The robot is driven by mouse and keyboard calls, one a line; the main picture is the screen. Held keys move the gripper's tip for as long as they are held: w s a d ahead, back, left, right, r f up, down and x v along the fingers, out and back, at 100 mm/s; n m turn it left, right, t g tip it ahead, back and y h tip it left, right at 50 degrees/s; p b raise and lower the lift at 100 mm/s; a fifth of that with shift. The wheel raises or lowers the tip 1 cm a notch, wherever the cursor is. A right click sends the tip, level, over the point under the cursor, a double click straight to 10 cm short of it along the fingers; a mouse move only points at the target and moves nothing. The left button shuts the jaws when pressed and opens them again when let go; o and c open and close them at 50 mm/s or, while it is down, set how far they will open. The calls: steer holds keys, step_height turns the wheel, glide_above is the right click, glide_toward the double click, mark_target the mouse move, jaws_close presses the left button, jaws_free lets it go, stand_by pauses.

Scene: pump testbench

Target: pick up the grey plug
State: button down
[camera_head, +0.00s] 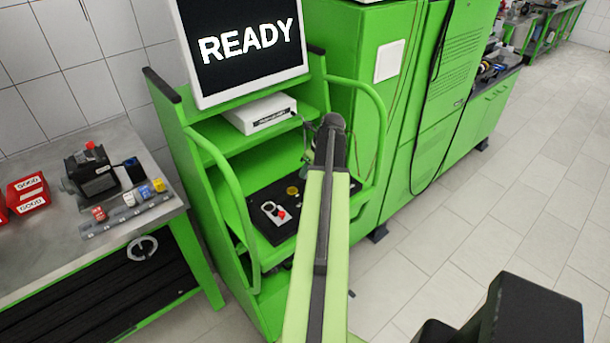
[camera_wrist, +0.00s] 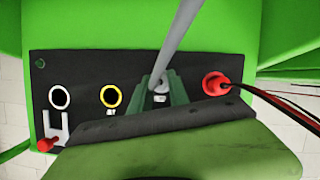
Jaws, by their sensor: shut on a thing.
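The grey plug (camera_wrist: 161,84) is between the green fingers of my gripper (camera_wrist: 160,95) in the wrist view. A thick grey cable (camera_wrist: 181,40) runs up from it. My gripper is shut on it at the black socket panel (camera_wrist: 85,72). Whether the plug is still seated in a socket is hidden by the fingers. In the head view the panel (camera_head: 262,222) lies on the green stand, and my arm covers its right part. The plug cannot be made out there.
The panel has a white-ringed socket (camera_wrist: 60,97), a yellow-ringed socket (camera_wrist: 111,96) and a red plug (camera_wrist: 216,84) with thin wires. A screen reading READY (camera_head: 245,42) stands above. Green rails flank the stand. A metal table (camera_head: 110,235) is at left.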

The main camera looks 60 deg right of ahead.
steer(key=shift+r, duration=0.15)
step_height(320, 180, up, 5)
steer(key=p, duration=0.5)
steer(key=shift+f, duration=0.2)
steer(key=s+d+r+p, duration=0.2)
steer(key=s+r+p, duration=0.4)
steer(key=s, duration=0.5)
steer(key=shift+s+d, duration=0.15)
steer(key=shift+d, duration=0.25)
